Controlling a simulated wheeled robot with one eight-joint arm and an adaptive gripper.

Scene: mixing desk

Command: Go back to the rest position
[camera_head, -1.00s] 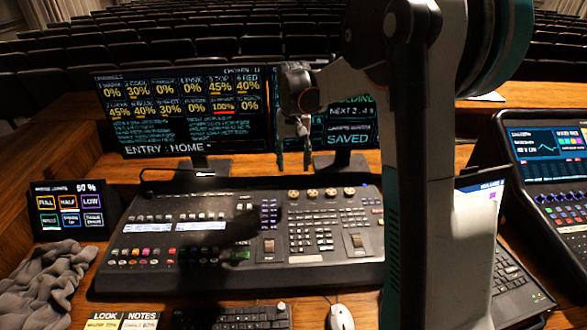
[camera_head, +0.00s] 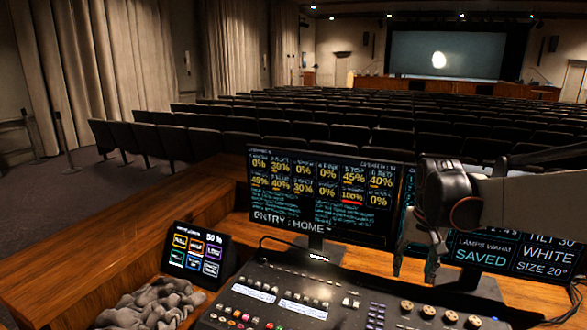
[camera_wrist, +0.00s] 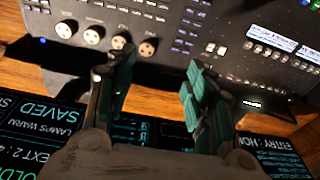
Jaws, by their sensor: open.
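My gripper (camera_head: 418,262) hangs in front of the monitors at the right of the head view, fingers pointing down. It is open and empty. In the wrist view its two teal-padded fingers (camera_wrist: 160,98) stand apart, with the top edge of the mixing console between and beyond them. The console (camera_head: 260,308) shows at the bottom of the head view, its lower part cut off. It also fills the upper part of the wrist view (camera_wrist: 170,62), with several round knobs at the left.
A monitor (camera_head: 322,224) reads "ENTRY: HOME". A second monitor (camera_head: 530,262), partly behind my gripper, reads "SAVED". A small touch panel (camera_head: 195,254) and a grey crumpled cloth (camera_head: 152,305) lie to the left. Rows of seats and a lit stage screen (camera_head: 445,55) are beyond the desk.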

